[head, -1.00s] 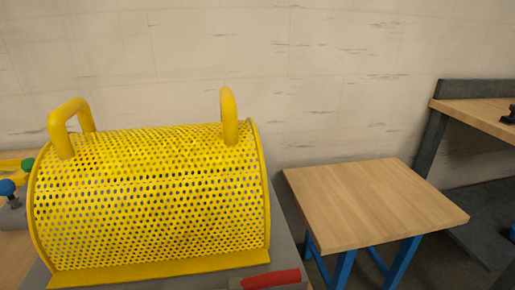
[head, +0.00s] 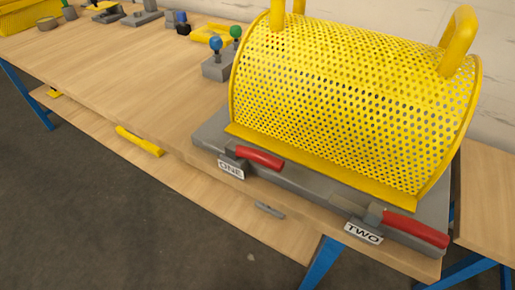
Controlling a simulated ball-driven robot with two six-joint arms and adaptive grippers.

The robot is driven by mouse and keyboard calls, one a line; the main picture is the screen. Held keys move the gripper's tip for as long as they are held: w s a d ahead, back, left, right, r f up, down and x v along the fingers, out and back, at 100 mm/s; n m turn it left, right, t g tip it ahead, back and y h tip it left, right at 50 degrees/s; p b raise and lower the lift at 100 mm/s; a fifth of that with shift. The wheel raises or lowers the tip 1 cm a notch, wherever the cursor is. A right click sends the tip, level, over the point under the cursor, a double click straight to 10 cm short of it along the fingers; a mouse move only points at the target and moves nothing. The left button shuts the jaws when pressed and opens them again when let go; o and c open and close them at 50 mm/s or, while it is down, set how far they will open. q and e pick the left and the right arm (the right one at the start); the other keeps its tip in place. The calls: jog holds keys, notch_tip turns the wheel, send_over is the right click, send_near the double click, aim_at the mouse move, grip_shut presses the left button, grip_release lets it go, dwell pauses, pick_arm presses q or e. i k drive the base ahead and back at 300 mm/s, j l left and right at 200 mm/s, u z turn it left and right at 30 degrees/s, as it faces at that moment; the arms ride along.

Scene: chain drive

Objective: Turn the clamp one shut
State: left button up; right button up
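Clamp one (head: 250,157) has a red handle and sits on the front edge of the grey base plate (head: 207,133), at its left end. A white label reading ONE (head: 231,169) is just below it. Its red handle lies low, pointing right along the plate edge; I cannot tell if it is locked. Clamp two (head: 405,226), also red-handled, is at the right end by the label TWO (head: 363,233). The yellow perforated guard (head: 350,100) with two yellow handles stands on the plate behind both clamps. Neither gripper is in view.
The wooden bench (head: 120,75) is largely clear left of the plate. A grey block with blue and green knobs (head: 218,66) stands beside the guard. A yellow handle-like piece (head: 140,141) and a small grey part (head: 269,210) lie on the lower shelf. Open floor is in front.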

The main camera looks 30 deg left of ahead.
aim_at(233, 150)
jog(key=k+j+u, duration=0.15)
jog(key=j+u, duration=0.35)
jog(key=k+j+u, duration=0.1)
jog(key=j+u, duration=0.4)
jog(key=l, duration=0.1)
